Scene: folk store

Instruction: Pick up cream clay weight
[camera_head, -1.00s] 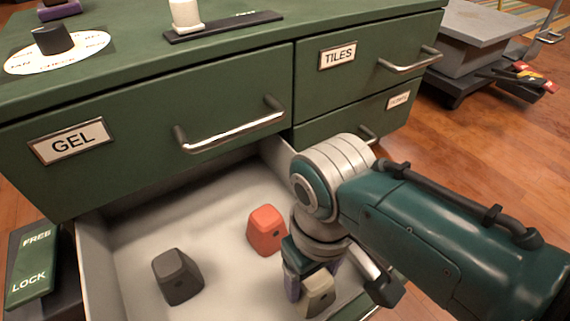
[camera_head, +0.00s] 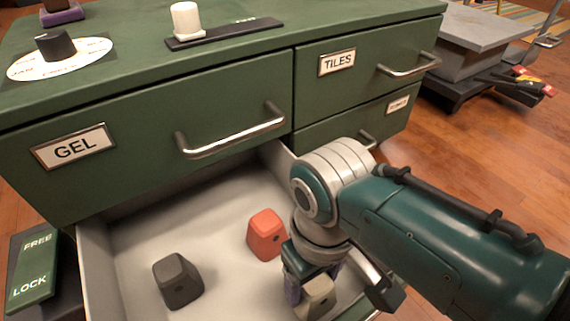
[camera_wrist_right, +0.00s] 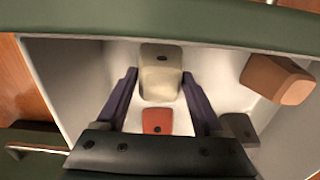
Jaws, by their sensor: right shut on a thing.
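The cream clay weight (camera_head: 317,298) is a small tapered block in the open pale-lined drawer (camera_head: 125,245), low in the head view. In the right wrist view the cream weight (camera_wrist_right: 160,70) lies between the two purple-grey fingers. My right gripper (camera_head: 312,282) points down into the drawer and is shut on the cream weight. It also shows in the right wrist view (camera_wrist_right: 159,84). Whether the weight touches the drawer floor I cannot tell. My left gripper is not in view.
An orange-red weight (camera_head: 266,235) and a dark grey weight (camera_head: 177,280) stand in the drawer. A brown-orange weight (camera_wrist_right: 278,78) shows in the wrist view. The green cabinet's GEL drawer (camera_head: 150,150) overhangs behind. A FREE/LOCK switch (camera_head: 34,270) is at left.

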